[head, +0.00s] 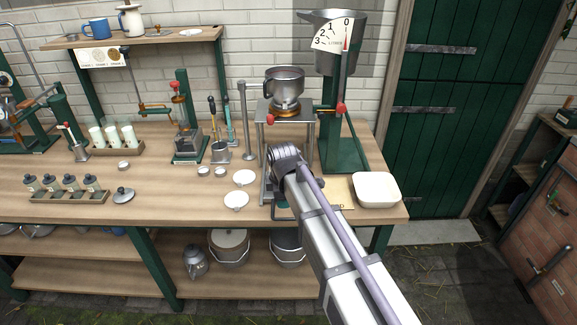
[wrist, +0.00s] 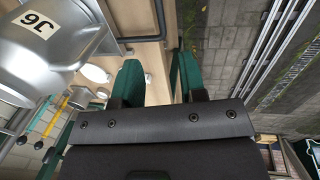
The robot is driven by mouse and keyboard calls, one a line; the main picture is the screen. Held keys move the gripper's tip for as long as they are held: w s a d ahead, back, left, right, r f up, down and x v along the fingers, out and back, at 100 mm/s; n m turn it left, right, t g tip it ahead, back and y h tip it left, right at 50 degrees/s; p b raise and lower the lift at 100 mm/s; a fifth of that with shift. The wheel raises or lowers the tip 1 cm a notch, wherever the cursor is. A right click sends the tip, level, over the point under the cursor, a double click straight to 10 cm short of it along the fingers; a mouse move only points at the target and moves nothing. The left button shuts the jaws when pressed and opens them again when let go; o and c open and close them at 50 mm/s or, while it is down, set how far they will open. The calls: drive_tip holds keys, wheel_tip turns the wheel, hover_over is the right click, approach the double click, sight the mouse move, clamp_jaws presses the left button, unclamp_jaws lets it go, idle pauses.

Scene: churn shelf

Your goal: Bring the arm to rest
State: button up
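My arm reaches from the lower right of the head view to above the front edge of the workbench (head: 165,205). My gripper (head: 281,211) is mostly hidden behind the arm's end there, in front of the metal stand. In the wrist view my gripper (wrist: 160,78) has its dark body across the bottom. Its two green fingers stand apart, with a gap and nothing held between them.
A metal pot (head: 284,88) stands on the stand, beside a green dial scale (head: 335,45). A white tray (head: 377,190) is right of the arm. White discs (head: 237,200) lie to the left. A labelled metal vessel (wrist: 45,45) is close in the wrist view.

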drive_tip(key=s+d+m+g, duration=0.1)
drive_tip(key=s+d+m, duration=0.8)
drive_tip(key=d, duration=0.2)
drive_tip(key=s+d+m+g, duration=0.1)
drive_tip(key=s+d+m, duration=0.8)
drive_tip(key=d, duration=0.3)
drive_tip(key=shift+s+d+m, duration=0.15)
drive_tip(key=shift+d+m, duration=0.1)
drive_tip(key=shift+m, duration=0.35)
